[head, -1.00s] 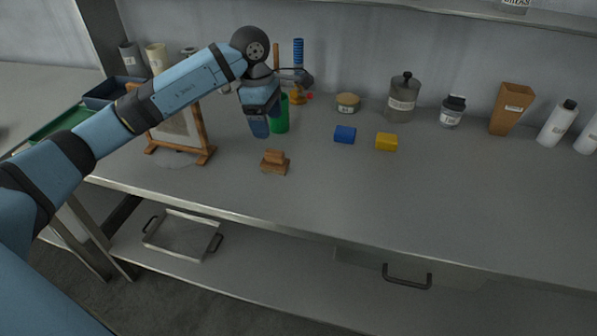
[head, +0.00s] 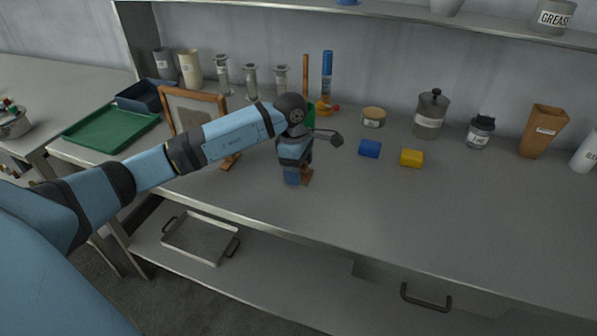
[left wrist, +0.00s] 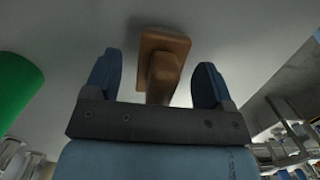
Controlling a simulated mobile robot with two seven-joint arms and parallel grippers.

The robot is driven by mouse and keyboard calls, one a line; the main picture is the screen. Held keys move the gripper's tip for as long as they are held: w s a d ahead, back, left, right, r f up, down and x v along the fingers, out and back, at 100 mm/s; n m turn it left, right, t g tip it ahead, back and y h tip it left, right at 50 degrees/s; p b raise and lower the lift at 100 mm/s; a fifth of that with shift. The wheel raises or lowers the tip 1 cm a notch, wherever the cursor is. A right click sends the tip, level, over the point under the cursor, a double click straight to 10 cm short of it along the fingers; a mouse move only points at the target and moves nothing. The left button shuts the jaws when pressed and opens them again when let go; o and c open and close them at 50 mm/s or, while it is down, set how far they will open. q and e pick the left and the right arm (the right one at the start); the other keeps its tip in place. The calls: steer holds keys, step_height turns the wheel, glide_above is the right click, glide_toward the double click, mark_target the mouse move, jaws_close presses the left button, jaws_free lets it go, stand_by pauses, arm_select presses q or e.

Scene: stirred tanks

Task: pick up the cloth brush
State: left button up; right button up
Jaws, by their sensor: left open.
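The cloth brush is a small brown wooden block with a raised grip, on the grey bench. In the head view the brush (head: 307,176) is mostly hidden behind my left gripper (head: 292,181), which points down over it. In the left wrist view the brush (left wrist: 163,62) shows between the two blue fingers of my left gripper (left wrist: 154,80). The fingers are open, one on each side of the raised grip, with gaps visible. My right gripper is not in view.
A green cup (head: 310,116) stands just behind my left gripper. A wooden frame (head: 222,107) stands to the left. Blue (head: 370,149) and yellow (head: 411,158) blocks lie to the right. The bench front at centre right is clear.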

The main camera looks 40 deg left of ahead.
arm_select(q)
steer(key=shift+f, duration=0.7)
steer(key=shift+c, duration=0.4)
steer(key=c, duration=0.9)
step_height(320, 180, up, 20)
steer(key=shift+r, duration=0.1)
